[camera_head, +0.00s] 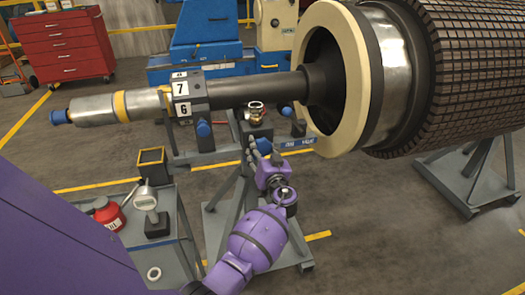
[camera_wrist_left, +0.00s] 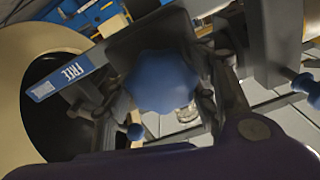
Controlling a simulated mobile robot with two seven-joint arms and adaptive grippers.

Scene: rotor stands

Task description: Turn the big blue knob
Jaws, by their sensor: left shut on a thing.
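The big blue knob (camera_wrist_left: 163,82) is lobed and fills the middle of the left wrist view, on a dark block of the rotor stand (camera_wrist_left: 150,27). In the head view, the knob (camera_head: 264,146) shows small, partly covered at the tip of my left arm. My left gripper (camera_head: 258,152) reaches it from below and is shut on it. In the left wrist view, dark finger links stand beside the knob, and the fingertips are hard to make out. My right gripper is not in view.
Smaller blue knobs (camera_wrist_left: 305,83) stick out nearby. The rotor shaft (camera_head: 245,92) passes just above. A grey cart (camera_head: 165,245) with a red can (camera_head: 109,213) stands left of my arm.

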